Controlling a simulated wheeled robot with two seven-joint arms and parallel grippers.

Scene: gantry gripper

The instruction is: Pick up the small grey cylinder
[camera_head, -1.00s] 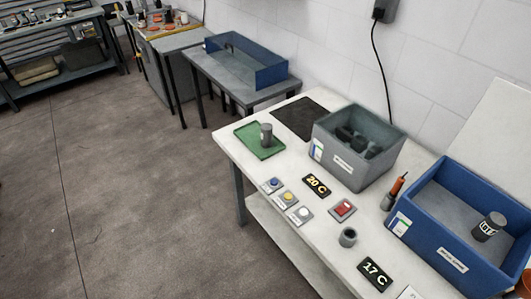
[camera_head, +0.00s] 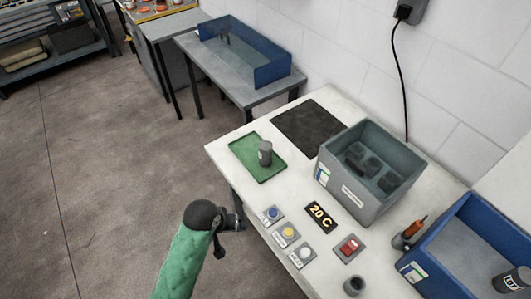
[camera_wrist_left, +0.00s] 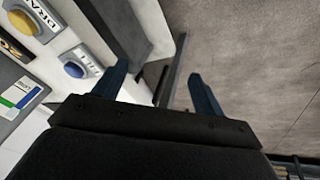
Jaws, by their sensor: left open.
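Another short grey cylinder (camera_head: 353,286), with a dark top, stands at the front edge. My left gripper (camera_head: 237,214) hangs beside the table's left edge, below the tray in the picture and apart from every cylinder. In the left wrist view its fingers (camera_wrist_left: 160,86) are spread and empty.
Button boxes (camera_head: 287,233), a 20 C display (camera_head: 320,217) and a red switch (camera_head: 348,248) lie right of my left gripper. A grey bin (camera_head: 345,193) with dark items stands behind them. A black mat (camera_head: 309,128) lies bare behind the tray.

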